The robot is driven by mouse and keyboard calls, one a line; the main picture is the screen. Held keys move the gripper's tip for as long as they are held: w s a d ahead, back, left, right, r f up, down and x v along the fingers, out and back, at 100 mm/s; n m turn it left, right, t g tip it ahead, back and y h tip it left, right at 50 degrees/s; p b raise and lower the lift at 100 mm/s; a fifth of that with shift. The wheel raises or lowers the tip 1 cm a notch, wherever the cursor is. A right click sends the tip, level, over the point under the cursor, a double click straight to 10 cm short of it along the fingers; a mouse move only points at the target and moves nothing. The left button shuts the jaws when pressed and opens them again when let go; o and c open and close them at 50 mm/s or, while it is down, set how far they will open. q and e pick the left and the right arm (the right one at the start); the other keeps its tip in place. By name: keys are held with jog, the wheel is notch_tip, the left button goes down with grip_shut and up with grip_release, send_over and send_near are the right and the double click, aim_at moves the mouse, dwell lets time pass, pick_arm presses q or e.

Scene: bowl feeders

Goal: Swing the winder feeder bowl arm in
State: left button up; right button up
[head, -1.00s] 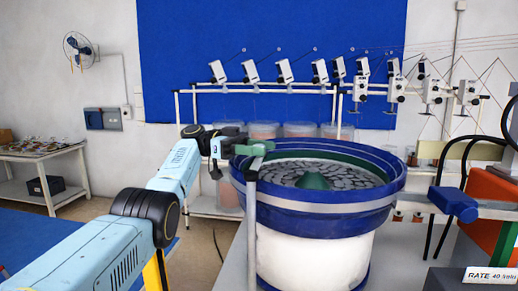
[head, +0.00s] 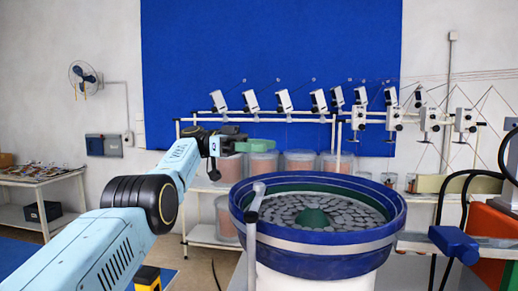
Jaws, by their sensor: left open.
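The feeder bowl (head: 318,258) is a blue drum with a pale band, a green inner wall and grey flat discs around a green cone. A grey arm (head: 257,198) sits on top of an upright post (head: 251,255) at the bowl's left front. Its rounded end points away from me and slightly right, beside the bowl's left rim. My left gripper (head: 262,145), with green fingers, is open and above and beyond the arm's end, apart from it in the picture. Nothing shows between the fingers. My right gripper is out of view.
A blue block on a rail (head: 454,243) stands right of the bowl, near black hoses and an orange machine (head: 498,220). Clear jars (head: 300,162) and a rack of white units (head: 318,100) stand behind. A side table (head: 45,177) is at the left.

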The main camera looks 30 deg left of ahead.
aim_at(258, 196)
pick_arm(q)
jog(key=shift+c, duration=0.2)
